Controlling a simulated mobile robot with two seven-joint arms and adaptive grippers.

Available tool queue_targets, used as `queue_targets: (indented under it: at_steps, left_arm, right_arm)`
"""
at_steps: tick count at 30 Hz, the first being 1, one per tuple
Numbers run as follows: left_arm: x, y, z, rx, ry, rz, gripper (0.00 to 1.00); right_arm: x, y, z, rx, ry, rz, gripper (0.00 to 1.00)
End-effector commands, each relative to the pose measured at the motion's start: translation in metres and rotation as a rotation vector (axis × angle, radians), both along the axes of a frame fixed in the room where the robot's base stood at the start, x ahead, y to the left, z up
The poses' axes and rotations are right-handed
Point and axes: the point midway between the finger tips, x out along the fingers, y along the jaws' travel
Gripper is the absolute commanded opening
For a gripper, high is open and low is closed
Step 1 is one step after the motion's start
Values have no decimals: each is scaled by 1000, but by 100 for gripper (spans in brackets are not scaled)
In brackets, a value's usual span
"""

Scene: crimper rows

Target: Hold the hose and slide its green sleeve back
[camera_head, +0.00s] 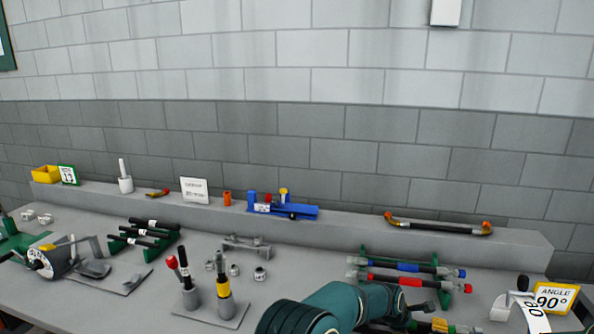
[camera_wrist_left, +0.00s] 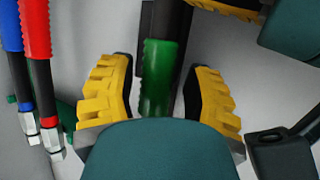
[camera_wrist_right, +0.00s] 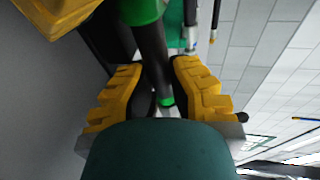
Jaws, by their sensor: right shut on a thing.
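The hose (camera_wrist_right: 150,50) is black, with a green sleeve (camera_wrist_left: 158,75) around it. The sleeve's end also shows at the top of the right wrist view (camera_wrist_right: 140,10). My left gripper (camera_wrist_left: 162,85) has its yellow fingers on either side of the sleeve, with visible gaps, so it is open around it. My right gripper (camera_wrist_right: 157,82) is shut on the black hose. A thin green band (camera_wrist_right: 166,101) and a metal end show between its fingers. In the head view, the hose is mostly hidden behind my teal arm, with a yellow finger at the bottom edge.
Blue-sleeved (camera_head: 408,267) and red-sleeved (camera_head: 400,280) hoses lie on a green rack close by; they stand left in the left wrist view. A yellow angle sign (camera_head: 554,297) stands at right. A grey ledge (camera_head: 340,238) runs behind. Tools in holders (camera_head: 222,300) stand left of my arm.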

Motion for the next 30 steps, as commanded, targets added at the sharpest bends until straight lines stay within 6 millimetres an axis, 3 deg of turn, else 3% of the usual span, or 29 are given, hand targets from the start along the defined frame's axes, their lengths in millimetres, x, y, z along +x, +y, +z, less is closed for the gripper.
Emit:
queue_targets:
  at_steps: [12, 24, 30]
  left_arm:
    - [2, 1, 7, -2, -4, 2, 61]
    - [1, 0, 74, -3, -4, 1, 61]
    - [1, 0, 97, -2, -3, 1, 61]
  right_arm:
    - [0, -1, 1, 0, -2, -2, 0]
    - [0, -1, 1, -1, -2, -3, 0]
    - [0, -1, 1, -1, -2, -3, 0]
